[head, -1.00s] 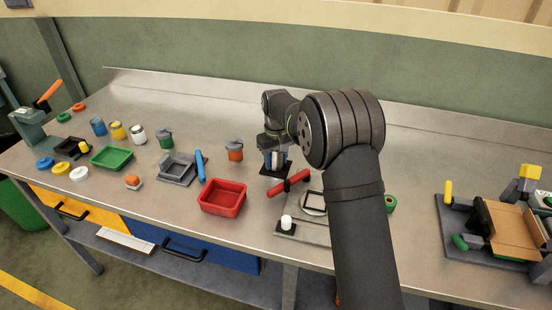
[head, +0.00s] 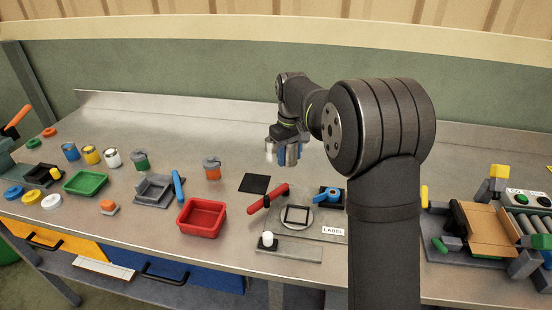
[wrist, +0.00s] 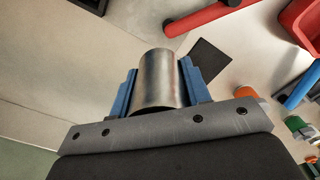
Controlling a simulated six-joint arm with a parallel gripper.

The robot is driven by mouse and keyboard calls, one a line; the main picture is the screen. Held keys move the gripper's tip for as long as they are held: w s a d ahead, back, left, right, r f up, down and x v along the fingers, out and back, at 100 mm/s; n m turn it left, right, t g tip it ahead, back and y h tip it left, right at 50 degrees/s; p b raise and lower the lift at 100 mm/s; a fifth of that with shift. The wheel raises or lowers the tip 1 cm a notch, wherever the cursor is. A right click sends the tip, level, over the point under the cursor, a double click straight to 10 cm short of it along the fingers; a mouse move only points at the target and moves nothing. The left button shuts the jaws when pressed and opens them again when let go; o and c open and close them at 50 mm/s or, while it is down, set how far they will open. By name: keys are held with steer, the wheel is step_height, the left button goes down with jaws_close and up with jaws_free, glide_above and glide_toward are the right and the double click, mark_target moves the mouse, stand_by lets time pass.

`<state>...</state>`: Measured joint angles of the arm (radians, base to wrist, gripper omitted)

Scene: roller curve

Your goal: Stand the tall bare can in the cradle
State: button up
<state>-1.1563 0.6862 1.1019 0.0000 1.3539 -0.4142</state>
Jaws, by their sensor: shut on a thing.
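My gripper (head: 283,156) is shut on a tall bare metal can (wrist: 158,80), with a blue finger pad on either side of it in the wrist view. In the head view the can is mostly hidden by the fingers. The gripper is held above the bench, behind and to the right of a black square mat (head: 254,183), which is empty. A labelling fixture with a square frame on a round plate (head: 297,225) is nearer the front edge, with a red-handled lever (head: 268,198) beside it. I cannot tell for sure which part is the cradle.
A red tray (head: 202,233), a blue-handled clamp (head: 328,196) and a can with orange (head: 212,168) stand around the mat. A grey square fixture (head: 160,203) and a green tray (head: 86,196) are further left. A roller station (head: 535,230) is at right. The back bench is clear.

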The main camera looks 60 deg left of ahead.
steer(key=s+d+f, duration=0.1)
steer(key=d, duration=0.2)
steer(key=s+d+f, duration=0.1)
steer(key=s+d, duration=0.1)
steer(key=d, duration=0.2)
steer(key=s+d+f, duration=0.1)
steer(key=s+d, duration=0.1)
steer(key=d, duration=0.2)
steer(key=shift+d, duration=0.1)
glide_above(297, 217)
steer(key=shift+w+f, duration=0.1)
steer(key=shift+f, duration=2.05)
steer(key=shift+f, duration=0.9)
steer(key=shift+f, duration=0.25)
